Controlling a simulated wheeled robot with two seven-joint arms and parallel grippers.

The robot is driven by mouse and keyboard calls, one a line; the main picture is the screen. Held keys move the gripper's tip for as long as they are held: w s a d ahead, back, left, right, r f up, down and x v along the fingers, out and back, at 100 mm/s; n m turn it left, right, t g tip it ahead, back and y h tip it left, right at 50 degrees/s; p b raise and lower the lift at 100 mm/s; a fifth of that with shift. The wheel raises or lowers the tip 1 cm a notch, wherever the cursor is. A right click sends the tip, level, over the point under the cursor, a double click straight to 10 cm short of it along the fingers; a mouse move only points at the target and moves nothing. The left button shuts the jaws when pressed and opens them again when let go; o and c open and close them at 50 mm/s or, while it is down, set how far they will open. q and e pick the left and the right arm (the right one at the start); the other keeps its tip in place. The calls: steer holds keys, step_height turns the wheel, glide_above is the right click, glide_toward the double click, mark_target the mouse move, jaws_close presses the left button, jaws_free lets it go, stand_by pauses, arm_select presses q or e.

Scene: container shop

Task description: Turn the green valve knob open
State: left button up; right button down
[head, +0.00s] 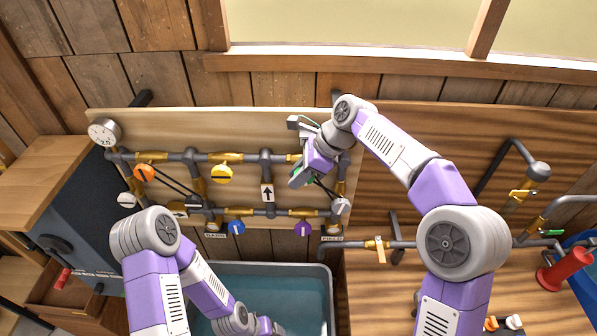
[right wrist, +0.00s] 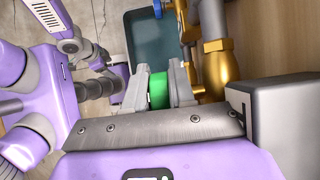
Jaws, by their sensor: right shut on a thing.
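The green valve knob (right wrist: 158,90) shows in the right wrist view, between the two grey fingers of my right gripper (right wrist: 159,86). The fingers are shut on it, one on each side. In the head view my right gripper (head: 299,172) is at the upper right of the pipe board, and it hides most of the green knob there. How far the knob is turned cannot be told. My left arm reaches down over the teal basin in the head view; its end (head: 266,326) is small and its jaws are unclear.
The pipe board carries an orange knob (head: 145,173), a yellow knob (head: 221,174), a blue knob (head: 237,228), a purple knob (head: 302,230) and a gauge (head: 104,131). Brass and grey pipes run close around my right gripper. The teal basin (head: 290,268) stands below.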

steer(key=h, duration=0.3)
steer(key=shift+a+f, duration=0.1)
steer(key=shift+a, duration=0.05)
steer(key=h, duration=0.4)
steer(key=shift+f, duration=0.3)
steer(key=h, duration=0.4)
steer(key=shift+d+f, duration=0.2)
steer(key=shift+d, duration=0.05)
steer(key=shift+d+f+h, duration=0.1)
steer(key=shift+d+h, duration=0.05)
steer(key=shift+h, duration=1.35)
steer(key=c, duration=1)
jaws_free()
steer(key=shift+d, duration=0.1)
steer(key=shift+c, duration=0.2)
